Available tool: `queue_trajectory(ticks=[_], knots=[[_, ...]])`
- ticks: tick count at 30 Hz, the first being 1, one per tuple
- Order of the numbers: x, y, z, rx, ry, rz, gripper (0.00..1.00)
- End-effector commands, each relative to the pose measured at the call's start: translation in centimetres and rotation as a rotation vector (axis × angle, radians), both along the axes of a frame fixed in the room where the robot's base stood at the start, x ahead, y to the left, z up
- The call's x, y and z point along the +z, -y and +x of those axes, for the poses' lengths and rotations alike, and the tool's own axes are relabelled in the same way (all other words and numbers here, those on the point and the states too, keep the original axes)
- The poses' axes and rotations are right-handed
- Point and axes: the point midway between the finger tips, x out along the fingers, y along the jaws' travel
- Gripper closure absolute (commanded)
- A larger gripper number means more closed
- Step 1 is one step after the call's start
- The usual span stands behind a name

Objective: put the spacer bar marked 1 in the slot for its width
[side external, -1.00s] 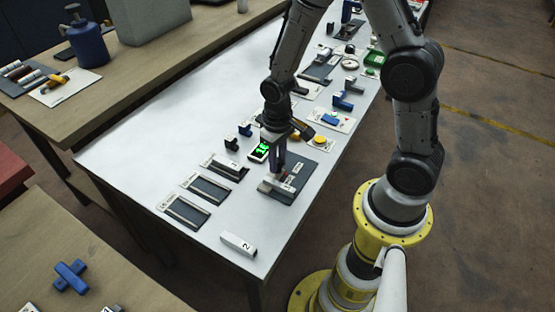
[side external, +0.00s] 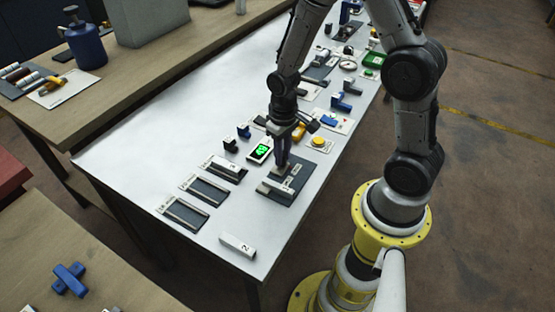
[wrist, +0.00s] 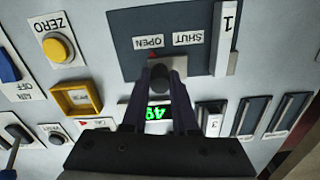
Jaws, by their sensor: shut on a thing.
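The spacer bar marked 1 (wrist: 227,35) is a white bar at the right end of a dark plate (wrist: 125,25) in the wrist view. In the side view the pale bar (side external: 270,188) lies at the near left end of the plate (side external: 290,195). My gripper (wrist: 160,78) is shut on a dark round handle on that plate, beside the OPEN and SHUT labels and apart from the bar. Three dark slots stand left of the plate in the side view: near (side external: 184,213), middle (side external: 206,189) and far (side external: 222,170). The far one holds a bar marked 3 (side external: 232,167).
A white bar marked 2 (side external: 238,244) lies on the table near its front edge. A display with green digits (side external: 260,150) stands behind the plate. A yellow ZERO button (wrist: 58,47) and other fixtures line the table. The table's left part is clear.

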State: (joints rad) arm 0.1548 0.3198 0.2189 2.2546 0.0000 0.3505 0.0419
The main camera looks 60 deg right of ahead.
Motion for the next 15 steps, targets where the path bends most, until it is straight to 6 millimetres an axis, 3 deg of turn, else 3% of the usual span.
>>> queue_trajectory(ticks=[11,12,15], knots=[[0.15,0.97,0.15,0.001,0.006,-0.003,1.0],[0.15,0.97,0.16,0.001,0.007,-0.004,0.67],[0.14,0.93,0.17,0.0,0.008,-0.003,0.49]])
